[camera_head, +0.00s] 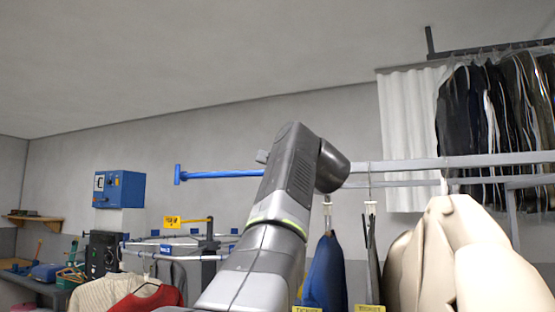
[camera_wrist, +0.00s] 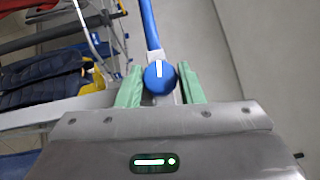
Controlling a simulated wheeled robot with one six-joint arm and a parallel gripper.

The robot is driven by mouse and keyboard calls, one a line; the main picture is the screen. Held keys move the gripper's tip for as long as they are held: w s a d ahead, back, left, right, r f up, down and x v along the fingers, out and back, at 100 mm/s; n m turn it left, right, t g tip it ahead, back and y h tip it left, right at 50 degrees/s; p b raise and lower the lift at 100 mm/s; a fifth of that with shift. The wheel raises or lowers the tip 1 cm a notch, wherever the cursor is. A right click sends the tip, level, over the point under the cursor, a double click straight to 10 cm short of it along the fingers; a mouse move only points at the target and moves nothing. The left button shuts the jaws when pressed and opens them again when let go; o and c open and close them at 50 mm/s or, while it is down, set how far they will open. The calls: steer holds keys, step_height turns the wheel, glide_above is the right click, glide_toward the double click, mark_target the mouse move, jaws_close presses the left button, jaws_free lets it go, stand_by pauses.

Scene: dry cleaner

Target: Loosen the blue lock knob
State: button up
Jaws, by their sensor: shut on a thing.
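The blue lock knob (camera_wrist: 158,77) is round with a white mark on its face, and the mark points roughly up the wrist picture. My gripper (camera_wrist: 160,88) has green fingers, one on each side of the knob, and is shut on it. A blue bar (camera_wrist: 149,24) runs up the picture from behind the knob. In the head view a blue bar with a T-shaped end (camera_head: 220,174) reaches left from behind my arm. The knob and my fingers are hidden behind my arm in that view.
A grey rail (camera_head: 420,164) runs to the right with a cream coat (camera_head: 465,255) and a blue garment (camera_head: 325,272) below. A blue box (camera_head: 119,189) is on the wall at left. A dark padded garment (camera_wrist: 40,80) lies left in the wrist view.

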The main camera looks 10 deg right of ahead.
steer(key=shift+n+g, duration=0.5)
stand_by(0.3)
steer(key=o, duration=0.9)
steer(key=s+d+b, duration=0.2)
steer(key=s+b, duration=0.1)
steer(key=s, duration=1)
steer(key=shift+s+d, duration=0.25)
steer(key=shift+d, duration=0.05)
steer(key=shift+w, duration=0.1)
